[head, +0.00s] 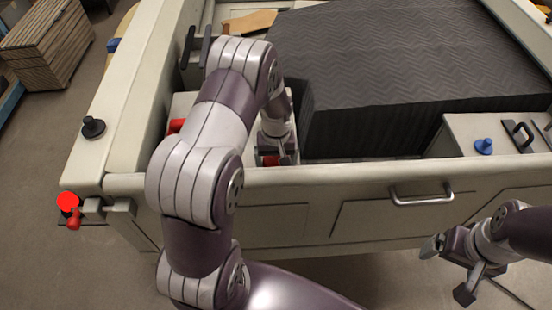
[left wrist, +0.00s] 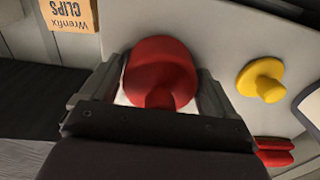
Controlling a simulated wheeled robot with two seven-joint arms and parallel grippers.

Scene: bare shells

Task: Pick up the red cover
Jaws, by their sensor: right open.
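A round red cover with a short knob (left wrist: 160,70) sits between the two fingers of my left gripper (left wrist: 160,88) in the left wrist view. The fingers flank it closely, left and right; whether they press on it I cannot tell. In the head view my left gripper (head: 277,157) is low inside the pale bench, behind its front wall, and a bit of red cover (head: 268,159) shows there. Most of it is hidden by the gripper. My right gripper (head: 449,270) is open and empty, in front of the bench at the lower right.
A yellow knobbed piece (left wrist: 265,80), red pieces (left wrist: 275,152) and a clips box (left wrist: 69,15) lie nearby. A large dark ribbed block (head: 400,55) stands right of my left gripper. A blue knob (head: 484,146) and black knob (head: 93,127) sit on the bench.

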